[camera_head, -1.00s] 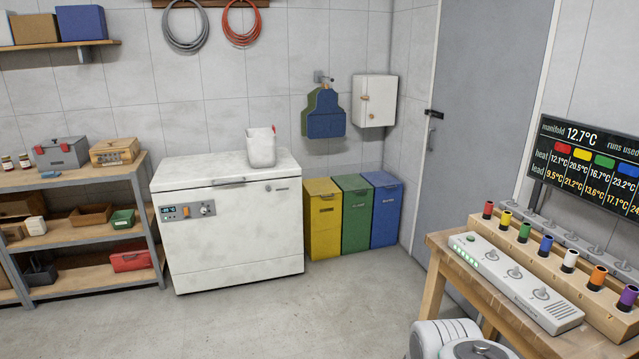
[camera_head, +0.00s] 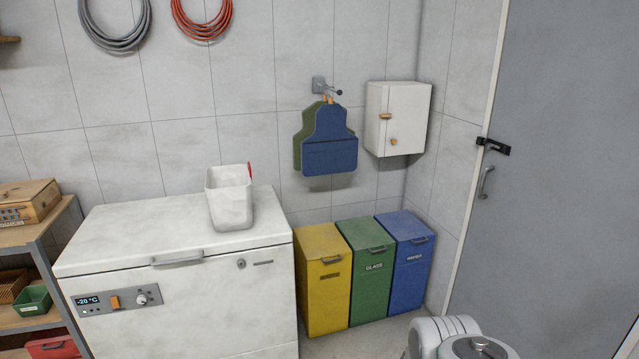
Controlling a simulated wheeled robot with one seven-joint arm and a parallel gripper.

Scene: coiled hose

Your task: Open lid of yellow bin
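The yellow bin (camera_head: 325,297) stands on the floor against the back wall, right of the white chest freezer. Its flat yellow lid (camera_head: 319,241) is closed, with a small dark handle at the front edge. A dark label sits on its front, too small to read. My gripper is not in view. A grey-white rounded part of my own body shows at the bottom right, in front of the bins.
A green bin (camera_head: 369,280) marked GLASS and a blue bin (camera_head: 409,265) stand right beside the yellow one. The chest freezer (camera_head: 200,320) bears a white bucket (camera_head: 231,200). Aprons (camera_head: 330,142) and a white cabinet (camera_head: 398,120) hang above. A grey door (camera_head: 560,180) is at right.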

